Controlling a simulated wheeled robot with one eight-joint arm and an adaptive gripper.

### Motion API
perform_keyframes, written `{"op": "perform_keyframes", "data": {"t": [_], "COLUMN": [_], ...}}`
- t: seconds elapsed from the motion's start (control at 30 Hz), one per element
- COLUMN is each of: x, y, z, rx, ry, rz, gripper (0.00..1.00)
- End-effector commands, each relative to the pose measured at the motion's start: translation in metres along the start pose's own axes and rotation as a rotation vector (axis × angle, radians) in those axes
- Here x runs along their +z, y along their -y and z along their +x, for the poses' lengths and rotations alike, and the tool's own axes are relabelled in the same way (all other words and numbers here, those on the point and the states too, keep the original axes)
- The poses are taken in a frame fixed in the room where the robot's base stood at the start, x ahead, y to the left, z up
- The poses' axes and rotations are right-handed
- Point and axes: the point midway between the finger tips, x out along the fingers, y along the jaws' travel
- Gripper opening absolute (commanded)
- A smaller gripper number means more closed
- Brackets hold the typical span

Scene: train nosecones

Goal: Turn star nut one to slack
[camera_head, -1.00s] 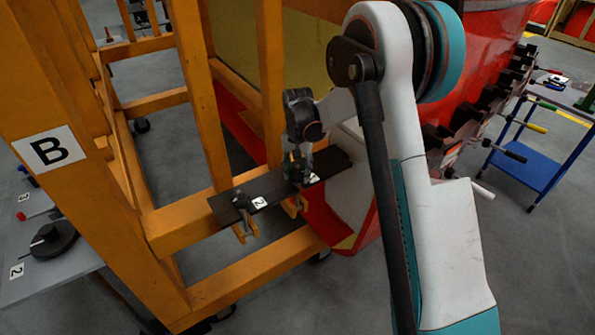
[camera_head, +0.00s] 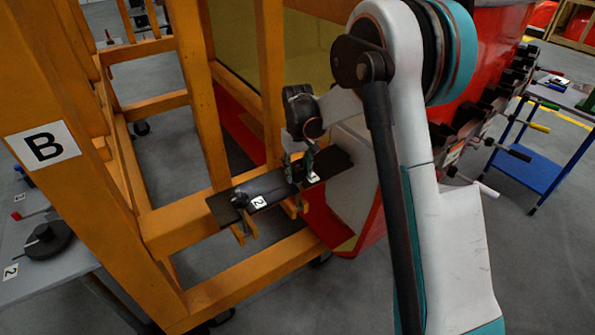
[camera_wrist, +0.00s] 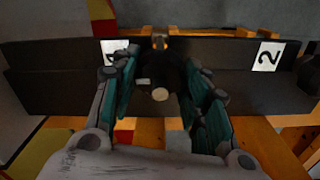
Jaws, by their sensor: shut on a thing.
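The dark star nut one (camera_wrist: 168,75) sits on a dark plate (camera_wrist: 218,60) in the wrist view, with a pale round stud end at its middle. A white label (camera_wrist: 113,50), partly hidden by a finger, is left of it. My gripper (camera_wrist: 160,82) has its teal-sided fingers on both sides of this nut and is shut on it. In the head view my gripper (camera_head: 302,175) is at the right part of the plate (camera_head: 280,187) and hides the nut. The second star nut (camera_head: 240,200) is at the plate's left end, by the label 2 (camera_head: 259,202).
An orange frame marked B (camera_head: 42,146) stands on the left, its posts close to my gripper. A grey table (camera_head: 50,270) is at lower left. A red nosecone (camera_head: 478,70) is behind my arm. A blue trolley (camera_head: 545,165) stands at right.

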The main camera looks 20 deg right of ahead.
Motion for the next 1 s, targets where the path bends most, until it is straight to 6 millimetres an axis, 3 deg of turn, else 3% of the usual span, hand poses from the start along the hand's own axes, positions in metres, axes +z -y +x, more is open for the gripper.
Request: {"op": "perform_keyframes", "data": {"t": [0.53,0.57,0.63,1.0], "x": [-0.0003,-0.0003,-0.0002,0.0], "y": [0.0001,0.0001,0.0001,0.0], "z": [-0.0002,-0.0002,-0.0002,-0.0022], "rx": [0.0,0.0,0.0,0.0], "ry": [-0.001,-0.001,-0.001,0.0], "rz": [-0.027,-0.027,-0.027,-0.026], "gripper": [0.18,0.49,0.62,0.62]}}
